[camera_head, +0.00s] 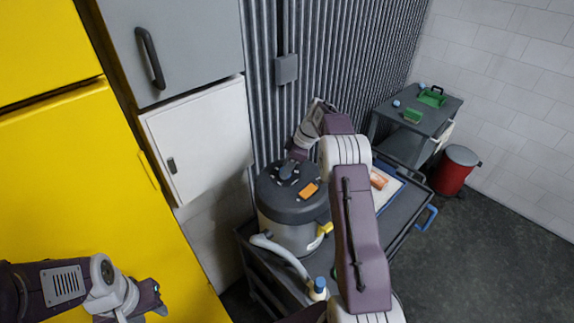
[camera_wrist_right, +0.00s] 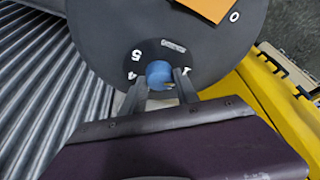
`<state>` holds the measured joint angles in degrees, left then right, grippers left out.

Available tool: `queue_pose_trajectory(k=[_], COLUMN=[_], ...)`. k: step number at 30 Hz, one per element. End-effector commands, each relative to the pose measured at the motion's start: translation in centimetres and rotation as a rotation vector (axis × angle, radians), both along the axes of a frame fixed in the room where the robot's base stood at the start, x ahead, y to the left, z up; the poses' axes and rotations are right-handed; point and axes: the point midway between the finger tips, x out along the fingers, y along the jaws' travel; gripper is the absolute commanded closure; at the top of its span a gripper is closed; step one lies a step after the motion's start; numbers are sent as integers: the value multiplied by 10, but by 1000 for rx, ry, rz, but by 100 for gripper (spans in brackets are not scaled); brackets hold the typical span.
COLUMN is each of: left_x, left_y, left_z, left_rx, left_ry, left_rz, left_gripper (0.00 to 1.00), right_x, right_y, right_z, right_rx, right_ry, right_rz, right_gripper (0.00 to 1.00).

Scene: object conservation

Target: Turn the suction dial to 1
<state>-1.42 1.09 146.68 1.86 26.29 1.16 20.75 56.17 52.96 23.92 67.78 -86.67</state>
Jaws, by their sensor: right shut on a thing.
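The vacuum canister (camera_head: 283,222), with a dark round lid (camera_head: 290,206), stands on a dark cart. In the right wrist view, the suction dial (camera_wrist_right: 140,60) is a dark disc on the lid, with white digits around it. I can read 5 and 4 on its left; a digit by the right finger is partly covered. My right gripper (camera_wrist_right: 160,84) is shut on the dial's blue knob (camera_wrist_right: 159,71), one finger on each side. In the head view my arm partly hides the canister. My left gripper (camera_head: 150,305) is at the lower left, away from the canister; its jaws are unclear.
The cart (camera_head: 408,218) also holds a tray with an orange item (camera_head: 379,180). A pale hose (camera_head: 280,255) runs along the canister's front. A side table (camera_head: 425,103) with green items and a red bin (camera_head: 454,172) stand at the right. Cabinets (camera_head: 200,135) are at the left.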

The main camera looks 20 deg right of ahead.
Motion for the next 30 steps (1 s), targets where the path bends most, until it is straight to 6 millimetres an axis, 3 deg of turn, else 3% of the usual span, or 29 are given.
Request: queue_pose_trajectory(k=[9, 26, 27, 28, 30], left_x=[0, 0, 0, 0, 0], left_y=[0, 0, 0, 0, 0], left_z=[14, 15, 15, 15, 15], left_rx=[0, 0, 0, 0, 0], left_ry=[0, 0, 0, 0, 0], left_rz=[0, 0, 0, 0, 0], left_gripper=[64, 64, 64, 64, 64], right_x=[0, 0, 0, 0, 0], right_y=[0, 0, 0, 0, 0], right_z=[0, -2, -2, -2, -1], right_rx=[-1, -1, -1, 0, 0], right_ry=[3, 5, 5, 4, 3], right_rz=[112, 137, 137, 137, 137], right_gripper=[100, 100, 52, 44, 42])
